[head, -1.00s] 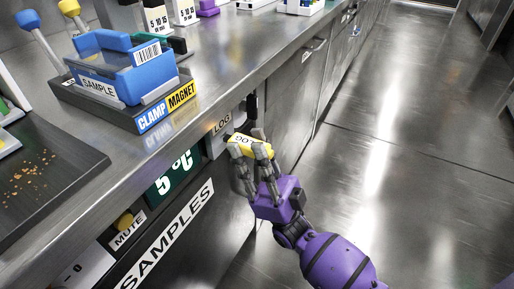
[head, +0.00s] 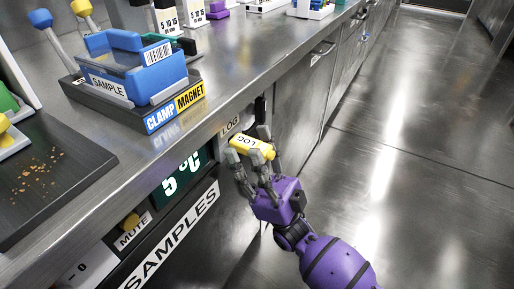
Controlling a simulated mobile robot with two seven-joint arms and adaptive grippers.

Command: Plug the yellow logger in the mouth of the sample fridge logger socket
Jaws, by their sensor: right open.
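The yellow logger (head: 246,144) shows in the head view, lying tilted at the front of the sample fridge (head: 192,222), just below the grey panel marked LOG (head: 229,126). Its own LOG label faces up. The socket mouth is hidden, so I cannot tell how far the logger sits in it. My right gripper (head: 252,155) is open, with its grey fingers around the logger on either side. I cannot tell whether they touch it. My left gripper is out of view.
The steel counter (head: 235,75) overhangs the fridge front. On it stand a blue sample box (head: 140,75) on the clamp magnet base (head: 176,108) and a dark tray (head: 60,180). A green 5°C display (head: 182,175) and yellow MUTE button (head: 130,220) are left of the gripper. The floor at right is clear.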

